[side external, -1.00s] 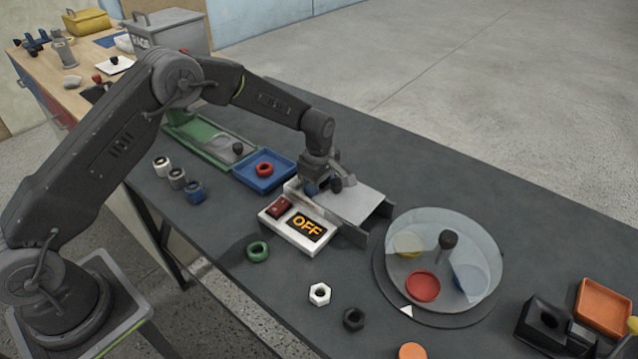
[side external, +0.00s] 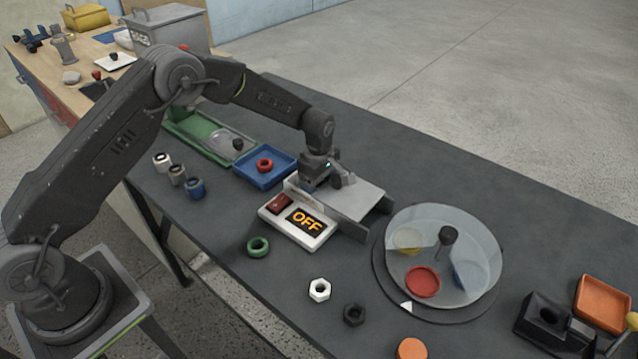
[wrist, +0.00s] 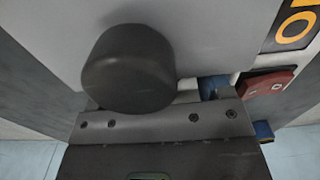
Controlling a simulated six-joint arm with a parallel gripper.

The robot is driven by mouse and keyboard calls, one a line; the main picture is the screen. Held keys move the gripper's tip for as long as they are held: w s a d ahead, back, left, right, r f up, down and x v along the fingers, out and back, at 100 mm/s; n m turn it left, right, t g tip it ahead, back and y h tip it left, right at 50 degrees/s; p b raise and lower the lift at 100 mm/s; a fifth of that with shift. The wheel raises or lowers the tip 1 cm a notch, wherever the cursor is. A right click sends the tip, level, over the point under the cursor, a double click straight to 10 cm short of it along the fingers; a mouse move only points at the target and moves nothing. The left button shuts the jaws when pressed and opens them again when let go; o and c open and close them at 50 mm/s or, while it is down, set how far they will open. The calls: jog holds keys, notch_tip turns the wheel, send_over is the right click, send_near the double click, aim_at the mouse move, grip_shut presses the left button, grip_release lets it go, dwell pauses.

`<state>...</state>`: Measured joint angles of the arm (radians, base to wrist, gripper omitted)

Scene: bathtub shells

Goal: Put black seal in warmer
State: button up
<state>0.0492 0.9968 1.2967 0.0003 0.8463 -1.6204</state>
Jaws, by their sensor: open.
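The black seal looks like the dark ring-like piece (side external: 354,314) lying on the bench front, left of the turntable. The warmer appears to be the metal box (side external: 352,231) with a grey lid (side external: 358,202) and an orange OFF display (side external: 306,222). My gripper (side external: 318,184) is open at the warmer's rear left, beside the dark lid knob (side external: 345,180). In the wrist view the knob (wrist: 130,70) is close up over the grey lid. The fingertips are hard to make out, and the warmer's inside is hidden.
A turntable with a clear cover (side external: 470,235) stands right of the warmer. A white nut (side external: 319,290) and a green ring (side external: 258,247) lie in front. A blue tray (side external: 285,178) holds a red ring (side external: 265,165). An orange tray (side external: 603,304) is far right.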

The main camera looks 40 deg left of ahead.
aim_at(319, 186)
jog(key=s+r+m+t, duration=0.1)
jog(key=s+r+m, duration=0.15)
jog(key=r, duration=0.85)
jog(key=s+r+m, duration=0.2)
jog(key=s+r, duration=0.2)
jog(key=r, duration=0.7)
jog(key=s+a+r+m+t, duration=0.2)
jog(key=s+r+m, duration=0.2)
jog(key=s+r, duration=0.4)
jog(key=s+f+m+t, duration=0.1)
jog(key=s+m, duration=0.8)
jog(key=s, duration=1)
jog(key=shift+a+f+t, duration=0.3)
jog(key=shift+t, duration=0.5)
jog(key=shift+m, duration=0.25)
